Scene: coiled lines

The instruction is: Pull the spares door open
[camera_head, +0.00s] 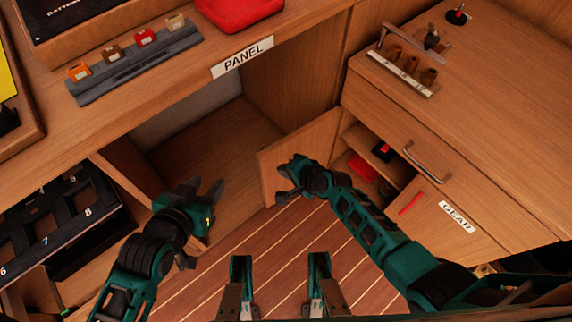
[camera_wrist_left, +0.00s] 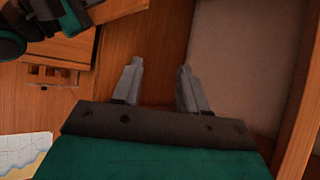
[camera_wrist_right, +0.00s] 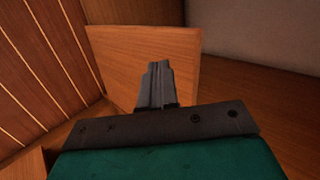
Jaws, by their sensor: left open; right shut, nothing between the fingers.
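No label reading spares shows. A plain wooden door panel (camera_head: 268,177) stands out at an angle between the open space under the PANEL label and a small shelf compartment. It also shows in the right wrist view (camera_wrist_right: 150,55). My right gripper (camera_head: 284,180) is shut and empty, close in front of this panel; I cannot tell whether it touches. The shut fingers show in the right wrist view (camera_wrist_right: 156,75). My left gripper (camera_head: 205,188) is open and empty at the front of the open space. Its spread fingers show in the left wrist view (camera_wrist_left: 157,75).
The shelf compartment (camera_head: 378,150) holds red items. A numbered black rack (camera_head: 55,225) stands at left. Bare plank floor (camera_head: 285,240) lies between my arms.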

